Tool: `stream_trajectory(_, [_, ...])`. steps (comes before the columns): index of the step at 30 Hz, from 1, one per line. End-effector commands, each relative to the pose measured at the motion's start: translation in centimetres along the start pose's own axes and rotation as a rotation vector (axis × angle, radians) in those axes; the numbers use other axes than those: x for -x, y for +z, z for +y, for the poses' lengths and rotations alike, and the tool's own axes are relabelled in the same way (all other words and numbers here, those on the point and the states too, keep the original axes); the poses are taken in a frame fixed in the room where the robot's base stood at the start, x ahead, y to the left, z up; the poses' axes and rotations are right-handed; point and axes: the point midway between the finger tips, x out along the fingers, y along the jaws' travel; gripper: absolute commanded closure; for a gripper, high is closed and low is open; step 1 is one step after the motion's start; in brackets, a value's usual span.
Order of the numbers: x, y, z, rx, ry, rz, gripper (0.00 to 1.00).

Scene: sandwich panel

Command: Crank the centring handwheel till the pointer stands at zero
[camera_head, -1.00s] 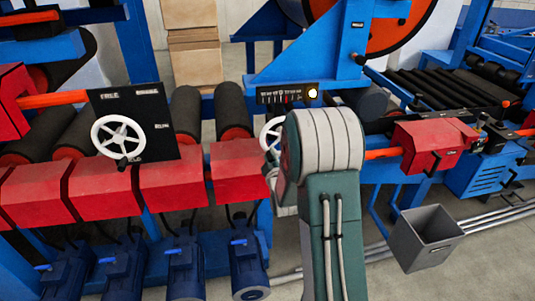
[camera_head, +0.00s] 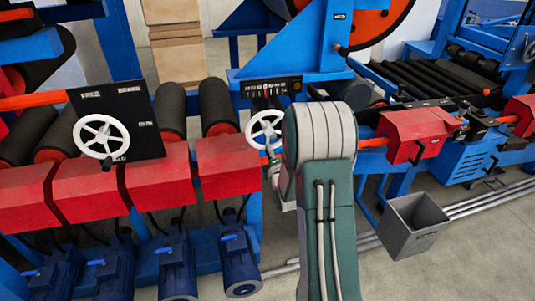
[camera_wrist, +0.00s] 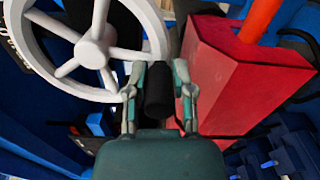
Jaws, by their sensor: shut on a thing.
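The white centring handwheel (camera_head: 264,130) stands left of my arm, below a dark scale strip (camera_head: 271,87). The strip's pointer is too small for me to read. In the wrist view, the white rim and spokes of the handwheel (camera_wrist: 93,50) fill the upper left. My gripper (camera_wrist: 158,82) is shut on the black crank handle (camera_wrist: 158,95), with one finger on each side of it. In the head view my arm hides most of the gripper and the handle.
Another white handwheel (camera_head: 101,137) is on a black panel at the left. A red housing (camera_wrist: 235,75) is close to the right of my gripper. A grey open bin (camera_head: 412,225) stands on the floor at the right. Black rollers (camera_head: 217,104) lie behind red covers.

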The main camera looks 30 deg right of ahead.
Motion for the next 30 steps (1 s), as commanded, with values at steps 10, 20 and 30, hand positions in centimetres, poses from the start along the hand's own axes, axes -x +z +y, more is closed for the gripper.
stream_trajectory(10, [0.27, 0.04, -0.83, 0.033, -0.022, 0.004, 1.00])
stream_trajectory(20, [0.28, 0.06, -0.85, 0.032, -0.022, 0.003, 0.33])
stream_trajectory(30, [0.16, 0.17, -0.39, 0.033, -0.010, 0.001, 0.33])
